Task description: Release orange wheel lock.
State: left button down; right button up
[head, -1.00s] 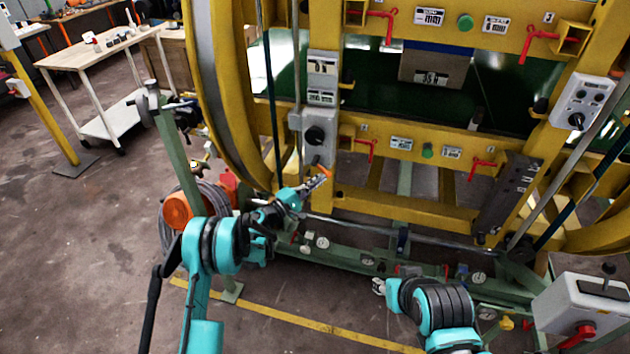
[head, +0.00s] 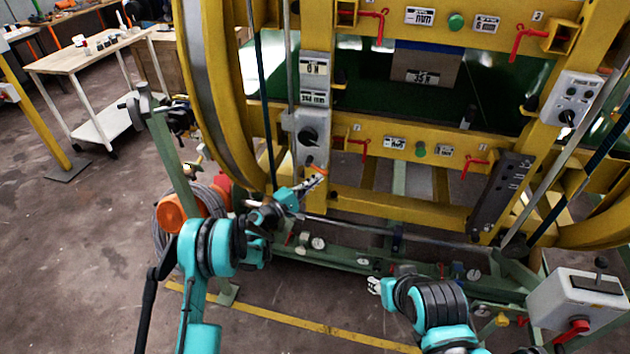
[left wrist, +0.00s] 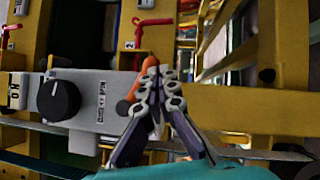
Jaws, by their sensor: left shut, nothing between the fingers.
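The orange wheel lock (head: 317,170) is a small orange lever low on the left post of the yellow frame, below a grey box with a black knob (head: 308,136). In the left wrist view, orange parts of the lever (left wrist: 126,106) show to the left of the fingers and just beyond their tips. My left gripper (head: 315,181) is shut and empty, right at the lever. Its fingers (left wrist: 154,72) cover part of the lever, so I cannot tell whether they touch. My right gripper (head: 374,285) is low in front of the frame, away from the lever; its fingers are too small to judge.
The large yellow ring frame (head: 400,205) fills the upper right, with red handles (head: 468,165) on its beams. A green base rail with gauges (head: 345,255) runs below. A grey control box (head: 578,300) stands at the lower right. Open floor lies at the left.

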dwell(0.6)
pick_arm(q)
jog(key=s+a+f+p, duration=0.2)
jog(key=s+a+f, duration=0.5)
jog(key=f, duration=0.1)
jog(key=shift+s+f+p, duration=0.15)
jog(key=shift+f+p, duration=0.05)
jog(key=shift+p, duration=0.1)
pick_arm(e)
jog(key=r, duration=0.1)
jog(key=a+r, duration=0.1)
jog(key=shift+s+r, duration=0.2)
jog(key=shift+r, duration=0.15)
